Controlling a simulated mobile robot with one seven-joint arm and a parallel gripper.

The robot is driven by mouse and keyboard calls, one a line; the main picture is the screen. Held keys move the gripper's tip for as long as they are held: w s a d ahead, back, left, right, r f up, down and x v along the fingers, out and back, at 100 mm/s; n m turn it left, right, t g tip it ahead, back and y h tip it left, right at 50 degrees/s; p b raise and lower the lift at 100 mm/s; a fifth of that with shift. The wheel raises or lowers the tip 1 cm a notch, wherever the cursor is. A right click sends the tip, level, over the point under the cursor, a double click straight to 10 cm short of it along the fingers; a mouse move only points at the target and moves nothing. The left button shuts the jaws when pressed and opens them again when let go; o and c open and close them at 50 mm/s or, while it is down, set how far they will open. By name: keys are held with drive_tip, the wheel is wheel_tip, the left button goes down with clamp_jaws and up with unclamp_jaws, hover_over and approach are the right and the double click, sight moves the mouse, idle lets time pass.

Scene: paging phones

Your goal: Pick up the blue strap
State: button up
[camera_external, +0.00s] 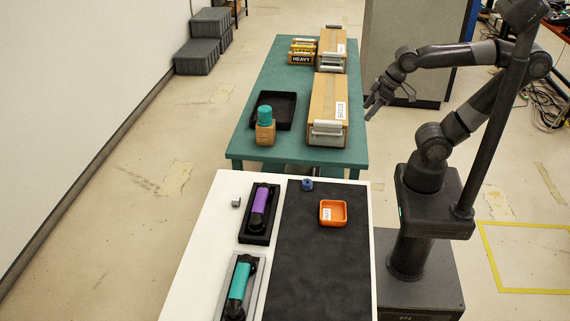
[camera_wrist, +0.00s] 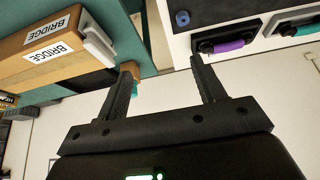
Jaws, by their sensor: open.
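A small blue rolled piece, which looks like the blue strap (camera_external: 307,184), lies at the far edge of the dark mat on the white table. It also shows as a small blue ring in the wrist view (camera_wrist: 182,18), near the top, beyond the fingers. My gripper (camera_external: 374,104) is raised beside the right edge of the green table, farther back than the strap and apart from it. In the wrist view my gripper (camera_wrist: 163,66) has its two fingers spread wide with nothing between them.
An orange tray (camera_external: 333,224) sits on the mat near the strap. A purple handset (camera_external: 259,203) and a teal handset (camera_external: 239,283) rest in cradles to the left, with a grey cube (camera_external: 236,201).

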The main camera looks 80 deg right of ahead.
drive_tip(key=w+a+f+m+g, duration=0.1)
drive_tip(key=w+f+g, duration=0.15)
drive_tip(key=w, duration=0.35)
drive_tip(key=w+a+f+g, duration=0.1)
drive_tip(key=w+a+f, duration=0.15)
drive_tip(key=w, duration=0.25)
drive_tip(key=m+g, duration=0.2)
hover_over(307, 182)
wheel_tip(307, 182, down, 12)
wheel_tip(307, 182, down, 11)
drive_tip(key=shift+r, duration=0.1)
drive_tip(key=c, duration=1.1)
